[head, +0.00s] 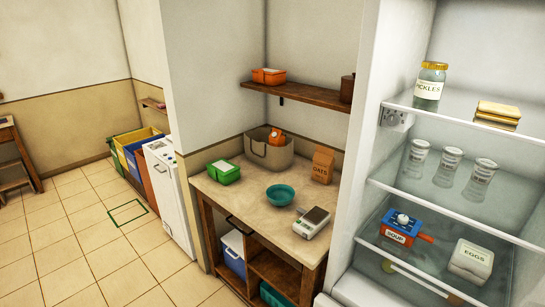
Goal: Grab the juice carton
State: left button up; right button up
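No carton with a readable juice label shows in the head view. An orange object (276,137) stands partly hidden in the grey-beige basket (262,152) at the back of the counter; I cannot tell what it is. On the fridge's lower shelf is a blue and red item (400,227) marked SOUP, with a white round top and a red part sticking out to the right. Neither of my grippers is in view.
The counter (247,192) holds a green box (223,172), teal bowl (280,195), scale (312,222) and OATS bag (322,165). The open fridge holds a PICKLES jar (429,86), several glass jars and an EGGS box (471,261).

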aim_at(277, 138)
jog(key=i+l+z, duration=0.2)
jog(key=i+z, duration=0.15)
jog(key=i+j+z, duration=0.2)
jog(key=z, duration=0.25)
jog(key=i+j+z, duration=0.15)
jog(key=j+z, duration=0.3)
jog(key=i+j+z, duration=0.1)
jog(key=j+z, duration=0.2)
jog(key=z, duration=0.15)
